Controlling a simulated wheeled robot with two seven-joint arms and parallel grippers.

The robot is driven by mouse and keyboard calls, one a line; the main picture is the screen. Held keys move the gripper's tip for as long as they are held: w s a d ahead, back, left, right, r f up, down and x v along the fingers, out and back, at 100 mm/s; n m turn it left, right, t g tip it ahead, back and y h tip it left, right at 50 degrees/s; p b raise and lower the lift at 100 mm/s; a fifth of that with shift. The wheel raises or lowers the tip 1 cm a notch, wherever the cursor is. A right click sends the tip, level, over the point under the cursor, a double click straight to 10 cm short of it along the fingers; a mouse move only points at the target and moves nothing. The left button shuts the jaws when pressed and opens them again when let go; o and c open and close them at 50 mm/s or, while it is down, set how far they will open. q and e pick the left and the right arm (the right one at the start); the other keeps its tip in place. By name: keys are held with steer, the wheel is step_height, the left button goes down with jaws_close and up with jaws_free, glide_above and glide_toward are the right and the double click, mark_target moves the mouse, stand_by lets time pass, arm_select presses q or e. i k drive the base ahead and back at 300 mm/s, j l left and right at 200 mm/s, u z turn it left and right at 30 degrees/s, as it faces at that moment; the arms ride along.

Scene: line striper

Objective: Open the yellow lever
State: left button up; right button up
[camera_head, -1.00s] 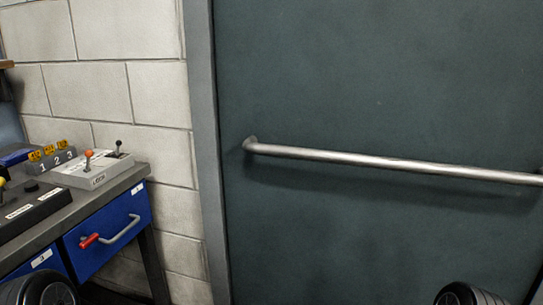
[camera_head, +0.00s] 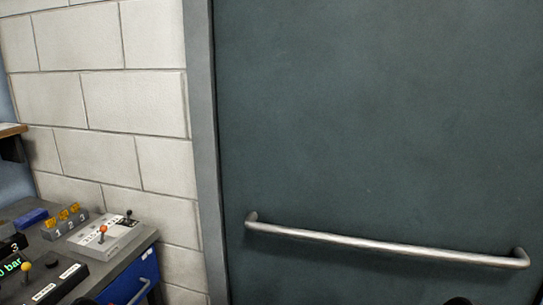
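A small lever with a round yellow knob (camera_head: 26,267) stands on a dark control box at the lower left edge of the view. It looks roughly upright, but at this size I cannot tell its exact position. Neither gripper shows. Only dark rounded pieces show at the bottom edge, likely parts of my arms.
The workbench (camera_head: 132,262) at lower left has a blue drawer (camera_head: 135,280). On it are a pale box with an orange-knobbed lever (camera_head: 102,230) and a numbered grey block (camera_head: 64,222). A grey-green door with a metal bar (camera_head: 385,243) fills the right.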

mark_target(25, 267)
steer(key=k+j+u, duration=0.1)
steer(key=u, duration=1.35)
steer(key=k+j+u, duration=0.25)
steer(key=k, duration=0.2)
steer(key=i+j, duration=0.2)
steer(key=i, duration=0.3)
